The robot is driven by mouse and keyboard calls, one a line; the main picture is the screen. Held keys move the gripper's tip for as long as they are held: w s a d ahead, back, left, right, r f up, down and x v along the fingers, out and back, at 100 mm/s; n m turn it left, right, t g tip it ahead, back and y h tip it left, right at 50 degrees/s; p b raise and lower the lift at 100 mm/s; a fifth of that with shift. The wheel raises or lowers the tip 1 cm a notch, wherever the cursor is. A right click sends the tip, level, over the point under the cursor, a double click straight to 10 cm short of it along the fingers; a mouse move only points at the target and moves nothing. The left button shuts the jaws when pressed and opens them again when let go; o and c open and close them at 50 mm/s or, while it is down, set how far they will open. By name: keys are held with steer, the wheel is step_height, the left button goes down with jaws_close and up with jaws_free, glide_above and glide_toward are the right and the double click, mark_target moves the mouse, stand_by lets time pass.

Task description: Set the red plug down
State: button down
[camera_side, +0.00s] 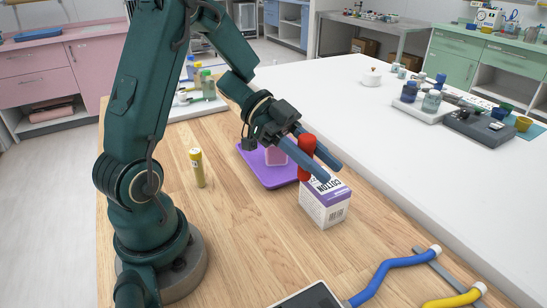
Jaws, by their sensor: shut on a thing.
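The red plug (306,145) is held between the two blue-grey fingers of my gripper (318,161). It is in the air in front of and above the cotton box (325,211), a white and purple carton standing on the wooden table. The near finger overlaps the top of the box in the picture, and I cannot tell whether they touch. Part of the plug is hidden behind the near finger. A purple tray (261,173) lies flat behind and left of the box, with a pink item (275,156) on it.
Blue (385,272) and yellow (455,299) bent pieces lie at the front right, near a dark flat panel (310,296).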

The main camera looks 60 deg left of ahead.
steer(key=w+a+r+n+t+y, duration=0.2)
steer(key=a+r+n+t+y, duration=0.3)
steer(key=r+n+t+y, duration=0.45)
steer(key=d+f+n+g, duration=0.1)
steer(key=d+f+n, duration=0.1)
steer(key=d, duration=0.8)
steer(key=a+f+n+g+y, duration=0.15)
steer(key=a+n+y, duration=0.5)
steer(key=a, duration=0.65)
steer(key=a+n+g+y, duration=0.3)
steer(key=a+n+y, duration=0.3)
steer(key=a, duration=0.8)
steer(key=s+a+f+n+g+y, duration=0.25)
steer(key=s+a+n+g, duration=0.2)
steer(key=s+a, duration=0.45)
steer(key=s+a+f+n+g+y, duration=0.2)
steer(key=s+a+f+n+g, duration=0.15)
steer(key=s+a+g, duration=0.45)
steer(key=shift+w+a+f+n+t+h, duration=0.15)
steer(key=shift+w+f+t, duration=0.25)
steer(key=shift+w+f, duration=1.25)
steer(key=shift+w+a+f+n+t, duration=0.1)
steer(key=shift+w+a+f+t, duration=0.2)
steer(key=shift+w+f, duration=1.4)
steer(key=shift+w+a+f+n+t+h, duration=0.15)
steer(key=shift+w+f+t, duration=0.3)
steer(key=shift+w+f, duration=1.2)
